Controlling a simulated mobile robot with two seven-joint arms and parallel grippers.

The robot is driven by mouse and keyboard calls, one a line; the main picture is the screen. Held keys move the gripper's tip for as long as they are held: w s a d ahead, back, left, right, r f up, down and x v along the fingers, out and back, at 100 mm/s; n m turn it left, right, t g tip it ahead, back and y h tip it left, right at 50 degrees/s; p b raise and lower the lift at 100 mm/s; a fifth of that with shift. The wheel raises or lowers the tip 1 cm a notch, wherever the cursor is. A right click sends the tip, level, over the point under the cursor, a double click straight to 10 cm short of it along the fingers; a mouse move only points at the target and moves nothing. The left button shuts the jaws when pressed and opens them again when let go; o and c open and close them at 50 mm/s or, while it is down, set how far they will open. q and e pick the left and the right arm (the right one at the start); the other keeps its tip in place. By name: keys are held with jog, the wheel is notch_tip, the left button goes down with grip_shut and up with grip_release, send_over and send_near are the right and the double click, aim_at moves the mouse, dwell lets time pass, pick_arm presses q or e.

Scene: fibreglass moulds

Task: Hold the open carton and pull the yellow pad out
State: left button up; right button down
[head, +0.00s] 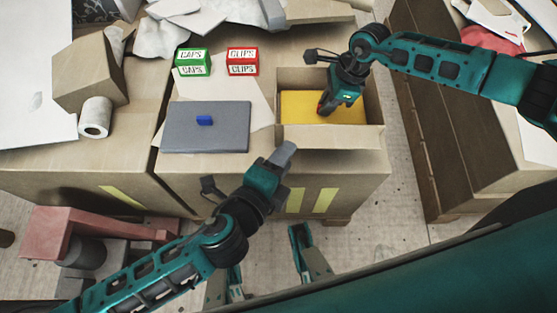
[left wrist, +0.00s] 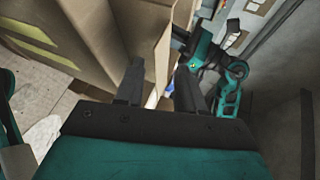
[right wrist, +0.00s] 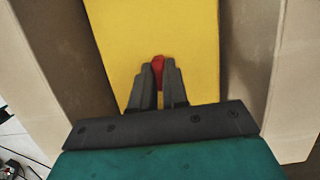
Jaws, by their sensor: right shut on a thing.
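The open carton (head: 357,135) stands at the right end of the work surface in the head view. The flat yellow pad (head: 295,106) lies inside it, and fills much of the right wrist view (right wrist: 155,25). My right gripper (head: 325,106) reaches down into the carton. Its fingers (right wrist: 158,85) are closed on a small red tab (right wrist: 158,68) on the pad. My left gripper (head: 287,153) is at the carton's front left corner. Its fingers (left wrist: 160,85) are apart, with a cardboard wall (left wrist: 150,35) showing behind and between them; I cannot tell whether they touch it.
A grey panel with a blue handle (head: 225,140) lies left of the carton. Green CAPS boxes (head: 193,62) and red CLIPS boxes (head: 243,62) stand behind it. A white roll (head: 95,118) is at the left. Brown crates (head: 432,120) stand across a gap to the right.

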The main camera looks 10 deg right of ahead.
aim_at(298, 140)
pick_arm(q)
jog(key=shift+x, duration=3.75)
jog(key=shift+c, duration=0.4)
jog(key=c, duration=0.4)
